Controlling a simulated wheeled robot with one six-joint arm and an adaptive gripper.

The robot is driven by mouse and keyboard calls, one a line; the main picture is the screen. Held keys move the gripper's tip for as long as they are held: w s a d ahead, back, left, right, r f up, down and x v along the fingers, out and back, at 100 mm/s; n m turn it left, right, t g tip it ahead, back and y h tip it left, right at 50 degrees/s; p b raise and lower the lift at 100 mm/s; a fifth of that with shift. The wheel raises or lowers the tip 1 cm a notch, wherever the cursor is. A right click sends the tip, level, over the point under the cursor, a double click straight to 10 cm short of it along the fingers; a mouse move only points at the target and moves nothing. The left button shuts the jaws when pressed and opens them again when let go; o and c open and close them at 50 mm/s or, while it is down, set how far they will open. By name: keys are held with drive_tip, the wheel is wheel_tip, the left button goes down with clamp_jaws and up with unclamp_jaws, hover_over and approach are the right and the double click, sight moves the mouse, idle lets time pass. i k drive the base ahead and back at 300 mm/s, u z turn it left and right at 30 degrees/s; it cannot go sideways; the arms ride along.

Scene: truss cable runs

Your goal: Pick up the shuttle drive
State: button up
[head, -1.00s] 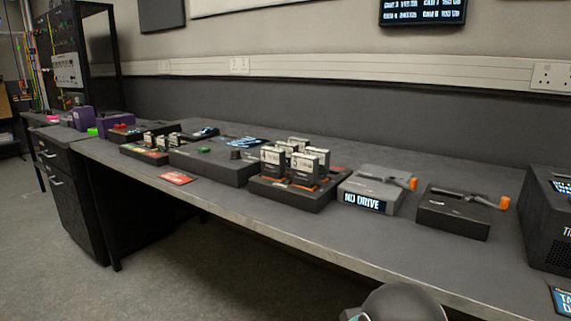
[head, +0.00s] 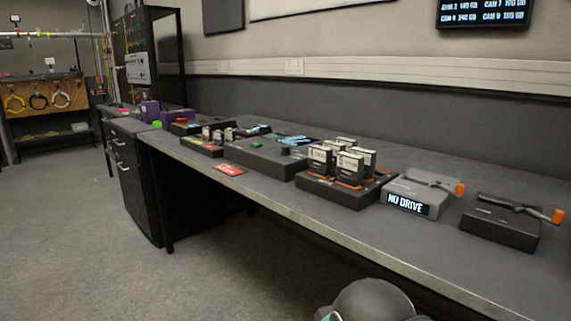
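Several upright drives with pale labels stand in a dark rack (head: 345,197) on the bench; one drive (head: 350,167) at its front is marked 5 and another (head: 319,160) is marked 4. Orange shows at their feet. I cannot tell which, if any, is the shuttle drive. Right of the rack, a grey dock (head: 420,190) shows "NO DRIVE" and has a lever with an orange tip. A dark dock (head: 500,228) with a similar lever is at the far right. My gripper is not in view; only a rounded dark part of my own body shows at the bottom.
The long grey bench (head: 290,225) has a bare front strip. Left of the rack are a dark console (head: 262,158), a red card (head: 229,169) and smaller boxes. Drawers (head: 135,185) stand below the left end. The floor (head: 70,240) at the left is clear.

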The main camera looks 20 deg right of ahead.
sight(337, 148)
drive_tip(key=u, duration=1.1)
drive_tip(key=i, duration=2.55)
drive_tip(key=z, duration=5.35)
